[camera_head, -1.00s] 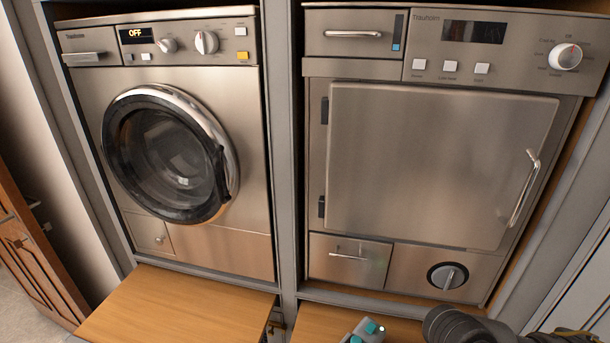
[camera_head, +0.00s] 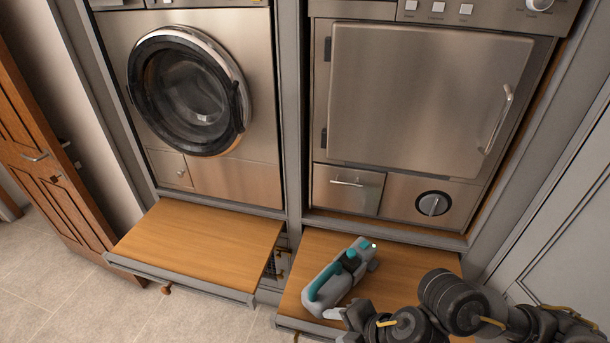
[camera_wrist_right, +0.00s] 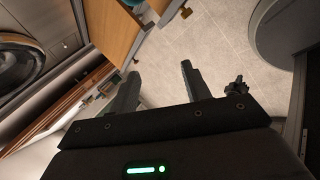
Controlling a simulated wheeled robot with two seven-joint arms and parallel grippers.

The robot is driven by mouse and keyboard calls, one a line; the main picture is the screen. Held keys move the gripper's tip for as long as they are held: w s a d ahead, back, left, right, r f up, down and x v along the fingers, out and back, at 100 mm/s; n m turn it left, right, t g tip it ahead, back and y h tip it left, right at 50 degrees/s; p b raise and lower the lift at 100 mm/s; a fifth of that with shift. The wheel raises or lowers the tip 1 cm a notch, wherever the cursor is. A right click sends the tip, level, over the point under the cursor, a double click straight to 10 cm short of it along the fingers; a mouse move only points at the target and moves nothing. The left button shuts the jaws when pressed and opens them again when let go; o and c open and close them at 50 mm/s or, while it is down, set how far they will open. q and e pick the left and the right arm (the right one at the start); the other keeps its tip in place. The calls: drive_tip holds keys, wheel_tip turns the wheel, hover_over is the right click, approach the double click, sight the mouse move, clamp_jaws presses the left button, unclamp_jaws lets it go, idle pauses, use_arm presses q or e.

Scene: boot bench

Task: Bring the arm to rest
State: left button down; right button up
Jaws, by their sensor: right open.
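My right arm comes in from the lower right in the head view. Its right gripper (camera_head: 338,313) is beside the near end of a grey and teal handheld device, low over the right shelf's front edge. In the right wrist view the gripper's two fingers (camera_wrist_right: 160,74) stand apart with nothing between them, only floor tiles beyond. My left gripper is not in view.
The grey and teal device (camera_head: 340,277) lies on the right wooden pull-out shelf (camera_head: 405,261). The left wooden shelf (camera_head: 195,241) is bare. A washer (camera_head: 190,90) and a second steel appliance (camera_head: 425,100) stand behind, doors shut. Tiled floor (camera_head: 60,270) is clear at left.

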drive_tip(key=a+r+m+t+y, duration=0.1)
drive_tip(key=a+r+m+t, duration=0.15)
drive_tip(key=a+m, duration=0.2)
drive_tip(key=d+f+m+h, duration=0.35)
drive_tip(key=d+m, duration=0.45)
drive_tip(key=m, duration=0.3)
drive_tip(key=s+d+f+m+g+h, duration=0.2)
drive_tip(key=s+d+f+m, duration=0.2)
drive_tip(key=s+d, duration=0.3)
drive_tip(key=s+d+f+m+g+h, duration=0.2)
drive_tip(key=s+d+f+m, duration=0.3)
drive_tip(key=s+d, duration=0.2)
wheel_tip(320, 180, down, 29)
drive_tip(key=g+b, duration=0.1)
drive_tip(key=b, duration=0.3)
use_arm(q)
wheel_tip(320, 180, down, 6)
drive_tip(key=b, duration=0.2)
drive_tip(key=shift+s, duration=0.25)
use_arm(e)
drive_tip(key=s+d+f+n+g, duration=0.1)
drive_tip(key=s+d+f, duration=0.1)
drive_tip(key=s+f, duration=1.5)
drive_tip(key=shift+d+f, duration=0.3)
drive_tip(key=shift+f, duration=0.15)
